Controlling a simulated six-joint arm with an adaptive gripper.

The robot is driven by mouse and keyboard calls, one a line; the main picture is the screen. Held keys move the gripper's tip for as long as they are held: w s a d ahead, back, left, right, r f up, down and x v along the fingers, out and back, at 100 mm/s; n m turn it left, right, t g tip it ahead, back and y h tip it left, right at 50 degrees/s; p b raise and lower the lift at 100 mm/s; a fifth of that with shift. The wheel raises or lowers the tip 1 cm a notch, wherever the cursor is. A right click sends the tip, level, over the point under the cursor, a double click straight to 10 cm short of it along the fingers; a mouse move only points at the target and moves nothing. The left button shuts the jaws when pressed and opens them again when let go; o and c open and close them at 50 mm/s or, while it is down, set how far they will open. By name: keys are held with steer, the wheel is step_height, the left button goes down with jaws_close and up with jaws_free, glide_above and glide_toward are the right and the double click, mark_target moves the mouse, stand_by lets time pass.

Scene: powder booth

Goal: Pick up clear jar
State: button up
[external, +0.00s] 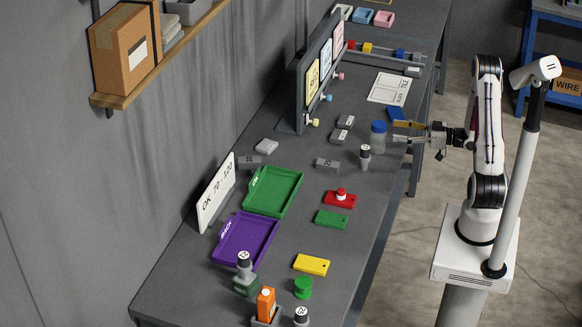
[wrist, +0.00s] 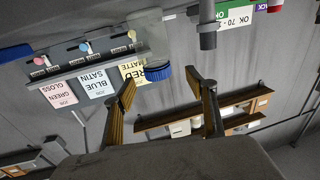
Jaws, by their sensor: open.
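The clear jar (external: 377,142) with a blue lid stands upright near the right edge of the grey table in the external view. In the wrist view, which looks upside down, the clear jar (wrist: 146,38) shows its see-through body above its blue lid. My gripper (external: 401,132) is open just right of the jar, with its fingers pointing left toward it. In the wrist view my gripper (wrist: 162,79) has its fingers spread, and the lid appears in the gap between the fingertips. I cannot tell whether a finger touches the jar.
A grey cylinder with a white marked top (external: 365,153) stands close to the jar. A blue block (external: 397,114) lies behind my gripper. Grey blocks (external: 327,164) lie to the left. A panel with coloured cards (external: 318,78) rises behind. Green (external: 297,195) and purple (external: 272,240) trays lie nearer.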

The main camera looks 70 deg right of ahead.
mark_target(380, 124)
steer(key=shift+w+a, duration=0.15)
steer(key=shift+w, duration=1.05)
steer(key=shift+w+r, duration=0.2)
steer(key=shift+w, duration=0.65)
steer(key=shift+w+r, duration=0.15)
steer(key=shift+w, duration=0.65)
steer(key=shift+w+a, duration=0.15)
steer(key=shift+w, duration=0.85)
jaws_close()
